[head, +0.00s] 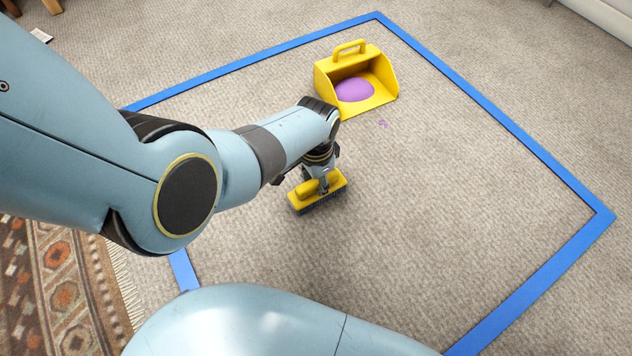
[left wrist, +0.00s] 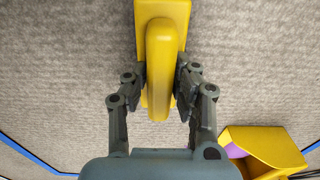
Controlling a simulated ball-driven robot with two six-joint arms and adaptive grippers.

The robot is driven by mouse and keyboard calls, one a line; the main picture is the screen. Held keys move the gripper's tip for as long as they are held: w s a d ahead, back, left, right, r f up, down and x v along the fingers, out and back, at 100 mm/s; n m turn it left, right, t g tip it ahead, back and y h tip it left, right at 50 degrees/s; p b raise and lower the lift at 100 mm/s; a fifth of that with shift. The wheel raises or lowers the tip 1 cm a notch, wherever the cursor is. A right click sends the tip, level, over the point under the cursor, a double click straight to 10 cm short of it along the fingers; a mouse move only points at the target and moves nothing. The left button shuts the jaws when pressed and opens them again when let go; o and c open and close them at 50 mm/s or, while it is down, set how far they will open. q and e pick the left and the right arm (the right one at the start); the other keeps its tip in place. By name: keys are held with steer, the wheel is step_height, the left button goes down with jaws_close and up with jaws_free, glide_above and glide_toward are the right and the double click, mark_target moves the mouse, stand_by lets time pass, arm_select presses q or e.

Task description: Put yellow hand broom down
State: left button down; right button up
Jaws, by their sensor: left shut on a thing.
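The yellow hand broom (head: 332,184) has a yellow body and dark bristles facing down. In the head view it is at or just above the carpet, inside the blue outline; I cannot tell whether the bristles touch. My left gripper (head: 322,184) is over it, shut on its raised handle. In the left wrist view the broom (left wrist: 159,12) lies lengthwise between the two fingers of the left gripper (left wrist: 160,85), which press on both sides of the handle. My right gripper is not in view.
Blue tape (head: 500,133) outlines the carpet area. A patterned rug (head: 65,270) is at lower left. Carpet right of the broom is clear.

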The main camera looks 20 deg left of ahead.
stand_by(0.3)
arm_select(q)
steer(key=shift+f, duration=0.2)
steer(key=c, duration=1.1)
jaws_free()
steer(key=shift+r, duration=0.15)
